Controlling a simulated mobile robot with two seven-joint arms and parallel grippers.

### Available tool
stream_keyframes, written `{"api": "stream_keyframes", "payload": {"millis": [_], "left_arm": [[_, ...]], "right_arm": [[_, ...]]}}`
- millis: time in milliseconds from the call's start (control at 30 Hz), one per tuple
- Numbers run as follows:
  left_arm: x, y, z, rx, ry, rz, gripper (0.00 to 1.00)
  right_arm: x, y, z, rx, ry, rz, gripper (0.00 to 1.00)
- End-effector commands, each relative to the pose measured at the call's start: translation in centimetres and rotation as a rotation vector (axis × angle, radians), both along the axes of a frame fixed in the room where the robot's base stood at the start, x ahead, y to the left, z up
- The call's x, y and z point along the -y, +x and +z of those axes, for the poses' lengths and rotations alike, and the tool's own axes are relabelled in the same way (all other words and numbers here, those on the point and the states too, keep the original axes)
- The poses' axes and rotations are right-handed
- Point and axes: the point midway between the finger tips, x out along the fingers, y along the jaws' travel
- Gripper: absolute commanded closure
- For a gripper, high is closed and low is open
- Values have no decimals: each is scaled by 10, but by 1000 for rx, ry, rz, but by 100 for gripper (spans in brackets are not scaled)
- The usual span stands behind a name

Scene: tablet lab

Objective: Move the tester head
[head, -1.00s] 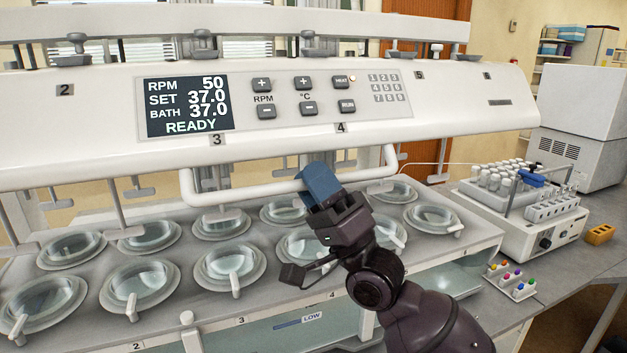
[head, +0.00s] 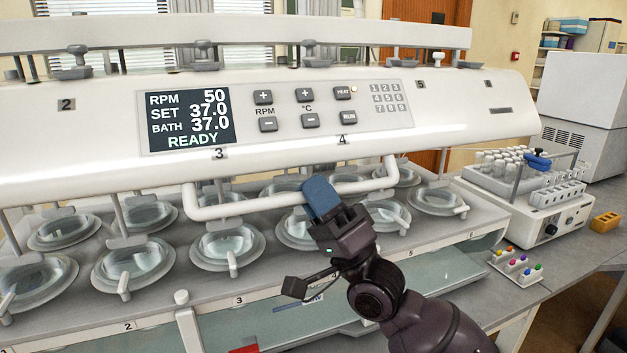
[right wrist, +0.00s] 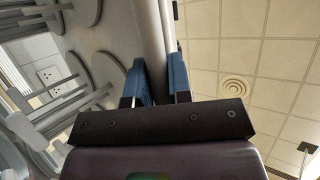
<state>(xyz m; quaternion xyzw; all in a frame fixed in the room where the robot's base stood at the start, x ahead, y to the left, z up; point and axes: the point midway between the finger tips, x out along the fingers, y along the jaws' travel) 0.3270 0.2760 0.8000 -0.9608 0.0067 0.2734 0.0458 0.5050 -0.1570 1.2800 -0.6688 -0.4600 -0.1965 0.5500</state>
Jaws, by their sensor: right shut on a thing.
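The tester head (head: 470,125) is the long white panel with a dark display, buttons and a white handle bar (head: 235,209) along its lower front. My right gripper (head: 316,190) has blue fingers and is shut on the handle bar, right of its middle. In the right wrist view the bar (right wrist: 153,35) passes between the blue fingers of the gripper (right wrist: 165,75). Shafts and paddles (head: 122,218) hang from the head over the bath's round vessels (head: 228,247); some paddles sit at or near the vessel mouths. My left gripper is not in view.
The bath deck (head: 160,305) lies under the head. At the right stand a sampler with vials (head: 530,222), a small rack with coloured caps (head: 516,266), a yellow block (head: 605,222) and a white box unit (head: 585,110). Some bench top is clear at the right.

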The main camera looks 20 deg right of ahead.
Motion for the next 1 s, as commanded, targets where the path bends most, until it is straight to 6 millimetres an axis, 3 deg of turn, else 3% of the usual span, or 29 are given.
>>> {"api": "stream_keyframes", "payload": {"millis": [33, 333, 633, 1000], "left_arm": [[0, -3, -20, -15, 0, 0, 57], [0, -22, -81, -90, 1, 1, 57], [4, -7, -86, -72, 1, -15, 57], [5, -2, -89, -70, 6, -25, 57]], "right_arm": [[-1, 2, -27, -16, -4, 1, 100], [-1, 3, -99, -18, -4, 2, 100], [-1, 2, -148, -13, -3, 2, 100], [0, 0, -165, -4, -2, 1, 100]]}}
